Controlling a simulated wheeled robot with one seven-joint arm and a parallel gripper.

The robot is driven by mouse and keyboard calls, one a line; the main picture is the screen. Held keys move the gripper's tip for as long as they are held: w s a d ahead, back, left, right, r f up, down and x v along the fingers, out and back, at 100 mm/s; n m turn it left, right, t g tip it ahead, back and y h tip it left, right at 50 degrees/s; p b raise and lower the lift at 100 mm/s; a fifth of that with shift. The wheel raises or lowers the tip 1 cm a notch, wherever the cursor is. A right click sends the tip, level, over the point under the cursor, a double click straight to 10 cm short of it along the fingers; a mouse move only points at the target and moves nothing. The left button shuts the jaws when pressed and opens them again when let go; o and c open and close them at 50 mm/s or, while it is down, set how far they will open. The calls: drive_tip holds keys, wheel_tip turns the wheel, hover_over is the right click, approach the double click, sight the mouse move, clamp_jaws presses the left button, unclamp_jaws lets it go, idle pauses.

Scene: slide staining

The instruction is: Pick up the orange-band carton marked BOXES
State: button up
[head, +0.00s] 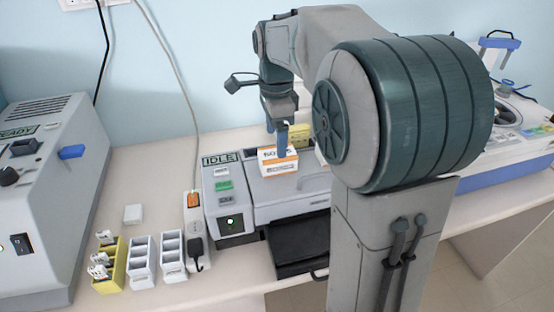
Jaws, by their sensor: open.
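The white carton with an orange band (279,166) sits on the grey lid of the machine marked IDLE. Its top lettering is partly covered by my gripper. My gripper (283,148) points down right at the carton, with a blue finger in front of or over its top. It is open; the second finger is hard to make out, and I cannot tell whether the fingers touch the carton.
A yellow box (299,137) is close behind the carton. The IDLE machine (230,200) has a dark tray (298,246) jutting out in front. Slide racks (143,262) and a power strip (194,230) stand left. A grey READY machine (60,190) fills the far left.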

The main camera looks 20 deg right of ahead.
sight(277, 160)
drive_tip(key=f, duration=0.4)
drive_tip(key=shift+s+d+f+p, duration=0.1)
drive_tip(key=shift+s+f+p, duration=0.25)
drive_tip(key=shift+f, duration=0.45)
drive_tip(key=c, duration=1)
drive_tip(key=shift+r, duration=0.1)
drive_tip(key=shift+c, duration=0.2)
